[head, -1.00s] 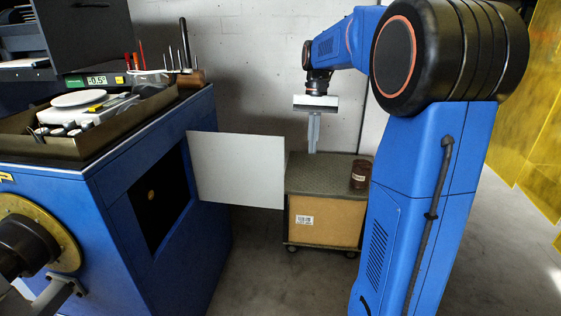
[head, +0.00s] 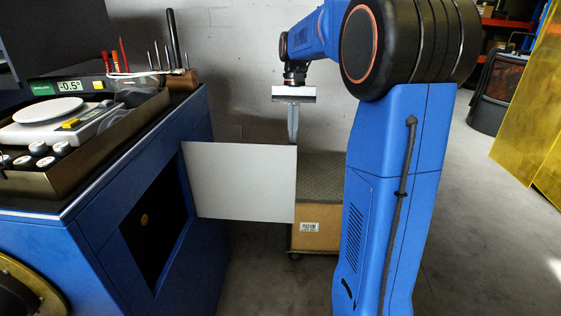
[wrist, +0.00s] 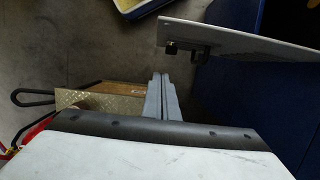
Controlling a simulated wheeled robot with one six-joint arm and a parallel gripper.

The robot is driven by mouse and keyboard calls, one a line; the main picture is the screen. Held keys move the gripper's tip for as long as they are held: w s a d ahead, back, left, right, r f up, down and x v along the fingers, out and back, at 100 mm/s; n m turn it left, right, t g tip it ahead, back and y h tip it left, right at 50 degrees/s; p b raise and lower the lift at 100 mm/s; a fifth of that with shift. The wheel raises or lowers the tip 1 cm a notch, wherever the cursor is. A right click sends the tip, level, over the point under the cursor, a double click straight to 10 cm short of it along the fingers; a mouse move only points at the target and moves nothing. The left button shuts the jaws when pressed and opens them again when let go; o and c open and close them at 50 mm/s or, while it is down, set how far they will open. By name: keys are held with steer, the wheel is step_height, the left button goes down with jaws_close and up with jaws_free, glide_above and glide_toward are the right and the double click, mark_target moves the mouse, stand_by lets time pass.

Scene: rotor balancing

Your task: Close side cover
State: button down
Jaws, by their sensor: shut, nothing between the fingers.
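The side cover is a flat white panel (head: 240,182) that stands swung open from the blue cabinet (head: 100,250). Its left edge meets the cabinet beside a dark square opening (head: 150,235). My gripper (head: 293,140) points down, shut and empty, at the cover's upper free corner in the head view. In the wrist view the shut fingers (wrist: 161,80) are left of the cover (wrist: 240,40), with a gap between them. Dark small fittings (wrist: 185,50) show on the cover's edge there. The fingertips' depth relative to the cover is hard to tell in the head view.
A box with a patterned top (head: 322,190) stands on the floor behind the cover. A tray (head: 100,150) with a scale and weights sits on the cabinet, beside upright tools (head: 165,60). Yellow panels (head: 530,120) stand at the right. Floor at the right front is clear.

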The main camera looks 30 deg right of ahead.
mark_target(291, 171)
steer(key=x, duration=0.3)
steer(key=s+a+x, duration=0.1)
steer(key=x, duration=0.6)
steer(key=shift+s+a+r, duration=0.1)
steer(key=shift+s+a, duration=0.1)
steer(key=shift+s, duration=0.2)
steer(key=shift+s+a, duration=0.5)
steer(key=shift+s, duration=0.25)
steer(key=shift+s, duration=0.1)
